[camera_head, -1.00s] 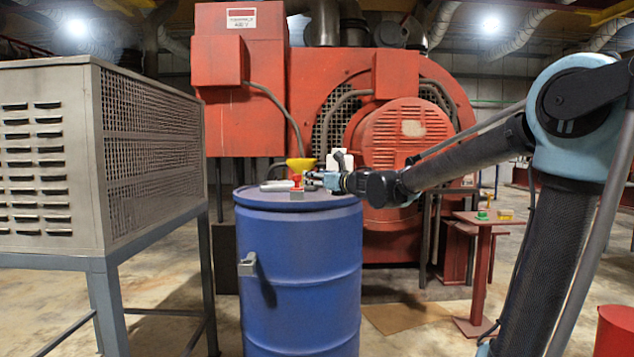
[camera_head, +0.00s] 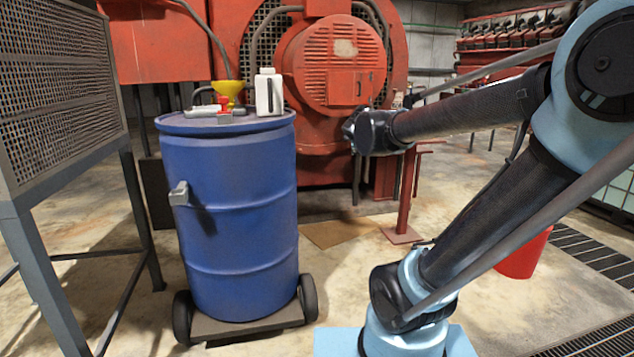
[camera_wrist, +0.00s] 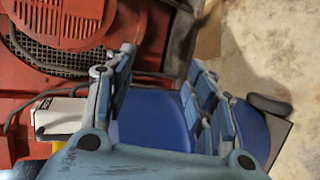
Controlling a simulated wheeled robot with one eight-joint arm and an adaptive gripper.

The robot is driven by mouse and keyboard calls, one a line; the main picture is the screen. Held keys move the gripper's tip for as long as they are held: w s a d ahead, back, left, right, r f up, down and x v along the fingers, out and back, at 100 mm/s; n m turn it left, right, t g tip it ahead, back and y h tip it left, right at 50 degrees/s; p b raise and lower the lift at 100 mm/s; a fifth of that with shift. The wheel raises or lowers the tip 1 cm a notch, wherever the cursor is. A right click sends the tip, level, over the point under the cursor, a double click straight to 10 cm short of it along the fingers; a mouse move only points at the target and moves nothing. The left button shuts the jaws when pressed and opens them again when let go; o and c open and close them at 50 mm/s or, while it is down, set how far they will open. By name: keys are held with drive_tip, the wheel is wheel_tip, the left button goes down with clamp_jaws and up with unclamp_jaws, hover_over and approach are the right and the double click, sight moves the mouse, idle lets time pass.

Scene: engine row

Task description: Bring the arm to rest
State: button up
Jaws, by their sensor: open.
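My arm reaches in from the right of the head view, and my gripper (camera_head: 352,130) is at its far end, right of the blue drum (camera_head: 230,220) and apart from it. The gripper's fingers are mostly hidden there behind my wrist. In the wrist view my gripper (camera_wrist: 160,60) has its two fingers spread wide with nothing between them. The drum (camera_wrist: 155,118) shows below and beyond the fingers. A white jug (camera_head: 269,93) stands upright on the drum lid; it also shows in the wrist view (camera_wrist: 58,112), left of the fingers.
A yellow funnel (camera_head: 229,89) and a small red-and-grey item (camera_head: 223,110) are on the lid. The red engine (camera_head: 335,60) stands behind, with a red stand (camera_head: 403,200) right of the drum. A grey mesh cabinet (camera_head: 60,80) is at left. Bare floor lies between the drum and my base.

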drive_tip(key=s+d+f+m+g+h, duration=0.1)
drive_tip(key=s+d+f+m+g, duration=0.2)
drive_tip(key=s+d+f+m, duration=0.3)
drive_tip(key=s+f+m+g+y, duration=0.1)
drive_tip(key=s+f+m+g, duration=0.3)
drive_tip(key=s+f, duration=0.6)
drive_tip(key=s+f+m+g+y, duration=0.1)
drive_tip(key=s+f+m+g, duration=0.3)
drive_tip(key=s, duration=1)
wheel_tip(320, 180, down, 6)
drive_tip(key=m, duration=0.3)
drive_tip(key=shift+s+a+r+m+g, duration=0.15)
drive_tip(key=shift+s+m+g, duration=0.15)
drive_tip(key=shift+m, duration=0.1)
